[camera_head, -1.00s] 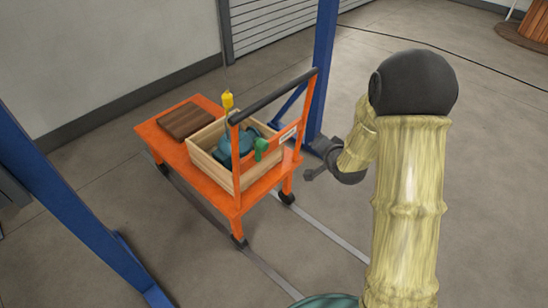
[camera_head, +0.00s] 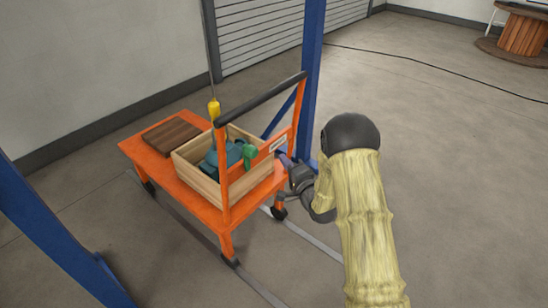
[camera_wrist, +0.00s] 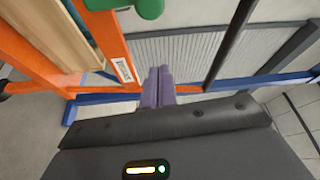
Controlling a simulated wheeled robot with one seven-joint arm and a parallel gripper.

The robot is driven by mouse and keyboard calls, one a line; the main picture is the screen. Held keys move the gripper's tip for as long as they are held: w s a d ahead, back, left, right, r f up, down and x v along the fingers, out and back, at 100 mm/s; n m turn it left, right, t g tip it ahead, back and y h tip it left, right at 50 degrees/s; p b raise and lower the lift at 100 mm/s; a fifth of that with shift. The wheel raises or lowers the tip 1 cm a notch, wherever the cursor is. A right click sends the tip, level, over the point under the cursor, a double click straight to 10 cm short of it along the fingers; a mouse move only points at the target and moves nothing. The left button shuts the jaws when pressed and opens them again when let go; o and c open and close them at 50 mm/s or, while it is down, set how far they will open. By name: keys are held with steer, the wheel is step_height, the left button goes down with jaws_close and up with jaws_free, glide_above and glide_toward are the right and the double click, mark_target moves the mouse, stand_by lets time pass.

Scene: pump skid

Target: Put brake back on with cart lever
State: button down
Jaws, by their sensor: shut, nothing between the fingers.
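The orange cart (camera_head: 228,212) stands between the blue posts, with a dark push handle (camera_head: 262,97) across its two uprights. A green part (camera_head: 249,153), which looks like the lever's grip, sits at the orange crossbar beside a small white label. It also shows, cut off, at the top of the wrist view (camera_wrist: 150,8); the label (camera_wrist: 123,70) there is unreadable. My gripper (camera_head: 284,160) is at the cart's right upright. In the wrist view its purple-grey fingers (camera_wrist: 158,88) are shut and empty, below the green part and apart from it in the picture.
A wooden crate (camera_head: 203,185) with a teal pump-like part (camera_head: 222,155) sits on the cart, beside a brown board (camera_head: 171,136). A yellow piece (camera_head: 214,109) hangs on a line above. Blue posts (camera_head: 312,70) stand close by.

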mark_target(250, 160)
steer(key=w+a, duration=0.5)
steer(key=a, duration=0.2)
steer(key=shift+a, duration=0.15)
stand_by(0.4)
